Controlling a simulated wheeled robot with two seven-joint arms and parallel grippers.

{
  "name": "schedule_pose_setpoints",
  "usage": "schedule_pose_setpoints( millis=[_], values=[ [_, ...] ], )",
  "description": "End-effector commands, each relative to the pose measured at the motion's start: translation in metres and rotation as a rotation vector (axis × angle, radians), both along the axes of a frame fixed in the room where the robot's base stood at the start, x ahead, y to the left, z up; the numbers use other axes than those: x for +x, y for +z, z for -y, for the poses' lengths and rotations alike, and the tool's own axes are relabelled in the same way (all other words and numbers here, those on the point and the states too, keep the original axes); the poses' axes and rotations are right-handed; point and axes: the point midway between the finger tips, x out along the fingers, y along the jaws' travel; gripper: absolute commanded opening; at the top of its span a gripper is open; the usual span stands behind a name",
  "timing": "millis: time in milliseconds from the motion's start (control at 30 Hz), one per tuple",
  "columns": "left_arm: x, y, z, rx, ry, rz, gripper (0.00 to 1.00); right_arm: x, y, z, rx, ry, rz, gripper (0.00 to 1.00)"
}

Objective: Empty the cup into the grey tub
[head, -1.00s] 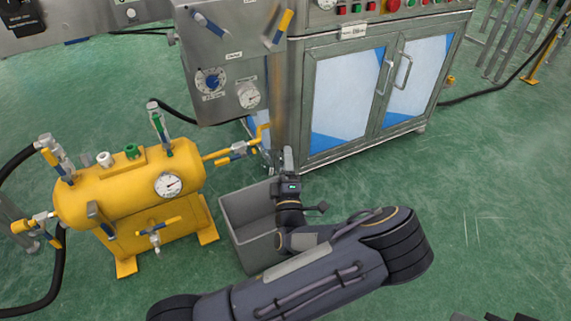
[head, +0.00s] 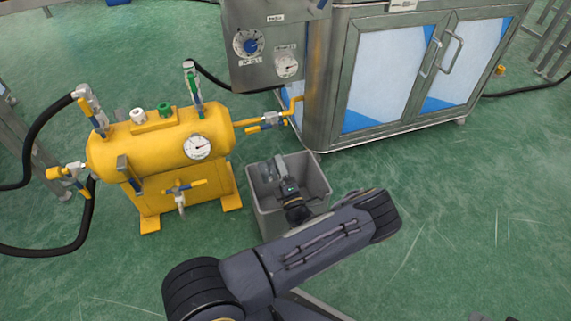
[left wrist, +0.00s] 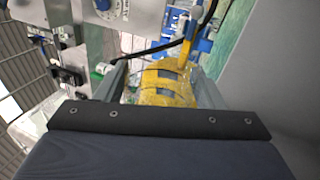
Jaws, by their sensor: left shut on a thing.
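The grey tub (head: 313,173) is an open box on the green floor, between the yellow tank and the steel cabinet. My left gripper (head: 278,172) is down within the tub's opening, with its arm coming over the near rim. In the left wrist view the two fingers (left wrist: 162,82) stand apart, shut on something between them. I take this to be the cup, but its outline is not clear and I cannot tell its tilt or contents. A grey wall of the tub (left wrist: 285,75) fills the right of that view. My right gripper is not in view.
The yellow tank (head: 160,145), with valves and a gauge, stands close left of the tub. A yellow pipe (head: 250,126) runs behind it to the steel cabinet (head: 335,95).

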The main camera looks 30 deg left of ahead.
Motion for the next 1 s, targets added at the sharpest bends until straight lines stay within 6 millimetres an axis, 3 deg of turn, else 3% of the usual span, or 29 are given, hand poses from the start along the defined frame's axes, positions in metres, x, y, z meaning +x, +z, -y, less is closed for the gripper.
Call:
schedule_pose_setpoints(
  millis=[333, 500, 767, 800, 1000],
  values=[
    [-0.012, 0.037, -0.011, -0.422, 0.007, 0.496, 0.36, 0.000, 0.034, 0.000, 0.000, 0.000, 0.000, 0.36],
    [-0.013, 0.038, -0.012, -0.661, 0.004, 0.776, 0.36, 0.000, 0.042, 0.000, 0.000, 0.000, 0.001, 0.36],
    [-0.009, 0.024, -0.007, -0.967, 0.001, 1.133, 0.36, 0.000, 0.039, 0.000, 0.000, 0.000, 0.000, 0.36],
    [-0.009, 0.034, -0.008, -0.959, 0.000, 1.123, 0.36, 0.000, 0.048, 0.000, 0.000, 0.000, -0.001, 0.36],
    [-0.009, 0.053, -0.008, -0.955, -0.001, 1.119, 0.36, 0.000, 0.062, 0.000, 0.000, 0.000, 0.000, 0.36]
  ],
)
